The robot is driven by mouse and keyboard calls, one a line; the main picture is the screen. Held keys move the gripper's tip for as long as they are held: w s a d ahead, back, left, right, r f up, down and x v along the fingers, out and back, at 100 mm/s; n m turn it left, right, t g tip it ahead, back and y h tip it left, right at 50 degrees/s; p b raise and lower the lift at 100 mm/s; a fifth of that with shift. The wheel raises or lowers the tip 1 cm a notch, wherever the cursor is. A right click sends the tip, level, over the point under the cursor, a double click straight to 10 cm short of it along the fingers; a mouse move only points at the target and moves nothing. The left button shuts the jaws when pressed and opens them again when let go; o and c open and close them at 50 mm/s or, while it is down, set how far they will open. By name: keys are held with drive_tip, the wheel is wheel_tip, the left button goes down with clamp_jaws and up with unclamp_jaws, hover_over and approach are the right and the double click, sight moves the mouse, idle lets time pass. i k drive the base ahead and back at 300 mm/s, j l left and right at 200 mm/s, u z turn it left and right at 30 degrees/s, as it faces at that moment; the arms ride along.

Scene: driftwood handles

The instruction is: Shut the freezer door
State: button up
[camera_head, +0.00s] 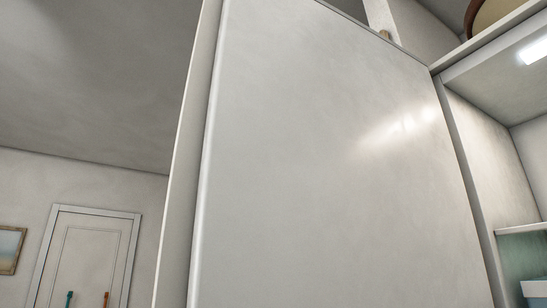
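A large, plain white panel, which looks like the freezer door (320,160), fills the middle of the view and leans in the picture because of the steep upward angle. Its left edge is rounded, with a paler strip beside it. A small tan piece, perhaps a hinge, shows at its top right corner. No handle shows on the part in view, and its lower end is cut off. I cannot tell for sure how far the door stands from its frame. My gripper is not in view.
On the right is a lit white shelf unit (500,65) with a round brown-rimmed thing (490,14) on top and a pale blue box (536,289) low down. At left are a white room door (85,255) and a framed picture (10,250). The floor is out of view.

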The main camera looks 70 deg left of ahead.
sight(316, 164)
drive_tip(key=u, duration=0.45)
drive_tip(key=j+u, duration=0.15)
drive_tip(key=u, duration=0.8)
drive_tip(key=i+u, duration=0.1)
drive_tip(key=u, duration=0.35)
drive_tip(key=j+u, duration=0.1)
drive_tip(key=u, duration=0.35)
drive_tip(key=i+j+u, duration=0.1)
drive_tip(key=u, duration=0.25)
drive_tip(key=i+u, duration=0.35)
drive_tip(key=u, duration=0.35)
drive_tip(key=i+j+z, duration=0.1)
drive_tip(key=i, duration=0.25)
drive_tip(key=i+j, duration=0.15)
drive_tip(key=i, duration=0.25)
drive_tip(key=z, duration=0.5)
drive_tip(key=i+z, duration=0.15)
drive_tip(key=z, duration=0.3)
drive_tip(key=j+z, duration=0.15)
drive_tip(key=z, duration=0.35)
drive_tip(key=i+z, duration=0.1)
drive_tip(key=z, duration=0.35)
drive_tip(key=j+z, duration=0.15)
drive_tip(key=z, duration=0.35)
drive_tip(key=j+z, duration=0.1)
drive_tip(key=z, duration=0.35)
drive_tip(key=k+j, duration=0.1)
drive_tip(key=j, duration=0.6)
drive_tip(key=z, duration=0.05)
